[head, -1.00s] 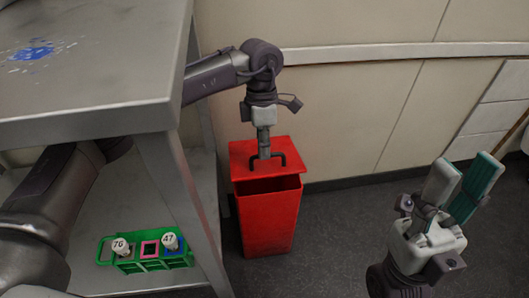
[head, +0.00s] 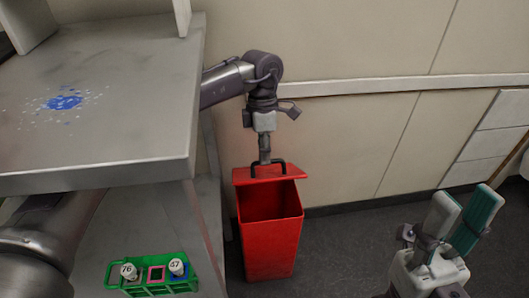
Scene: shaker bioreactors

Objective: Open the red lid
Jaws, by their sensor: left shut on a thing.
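The red lid (head: 269,176) is tilted up at the back of the red bin (head: 268,248), whose dark inside shows below it. The lid has a black handle (head: 282,168) on top. My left gripper (head: 265,160) reaches down from above and is shut on the handle. My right gripper (head: 462,222) is at the lower right with its two fingers apart and nothing between them, away from the bin.
A metal table (head: 110,150) with a blue spill (head: 64,102) stands at the left. A green rack (head: 152,284) with tubes marked 76 and 47 sits on its lower shelf. The wall is close behind the bin. Dark floor (head: 335,250) is clear to its right.

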